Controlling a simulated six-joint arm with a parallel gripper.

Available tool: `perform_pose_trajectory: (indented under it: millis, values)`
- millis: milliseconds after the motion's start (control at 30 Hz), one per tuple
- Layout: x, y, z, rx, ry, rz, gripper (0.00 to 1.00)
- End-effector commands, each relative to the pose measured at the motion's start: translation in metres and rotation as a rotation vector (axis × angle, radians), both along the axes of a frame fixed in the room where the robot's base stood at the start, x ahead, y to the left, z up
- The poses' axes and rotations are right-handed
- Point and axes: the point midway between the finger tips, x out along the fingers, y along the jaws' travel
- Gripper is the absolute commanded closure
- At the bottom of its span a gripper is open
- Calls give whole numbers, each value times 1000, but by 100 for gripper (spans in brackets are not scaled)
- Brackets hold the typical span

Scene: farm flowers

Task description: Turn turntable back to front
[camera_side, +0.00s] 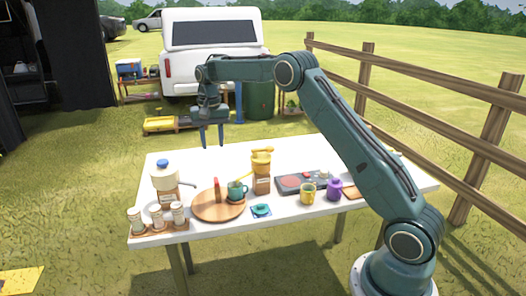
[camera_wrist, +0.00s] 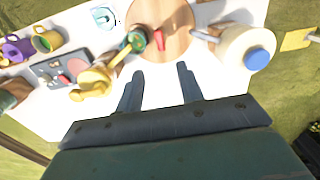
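The turntable (camera_side: 204,211) is a round wooden disc lying flat at the front left of the white table. A teal mug (camera_side: 237,191) stands on its right side. A slim upright piece with a red top (camera_side: 217,188) also stands on it. My gripper (camera_side: 213,144) hangs pointing down, well above the table's back part. In the wrist view my gripper (camera_wrist: 158,76) is open, its fingers apart and empty.
A cream pot with a blue lid (camera_side: 164,175) and a rack of jars (camera_side: 158,219) are left of the turntable. A yellow-topped grinder (camera_side: 261,168), stove (camera_side: 302,182), yellow mug (camera_side: 308,192) and purple mug (camera_side: 334,189) are right. The table's back left is clear.

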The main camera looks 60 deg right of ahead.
Motion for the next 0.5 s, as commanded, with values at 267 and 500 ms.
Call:
perform_pose_trajectory:
  millis: [267, 500]
  values:
    - [-1, 0, -22, 1, 4, 1, 63]
    - [-1, 0, -56, 1, 4, 1, 63]
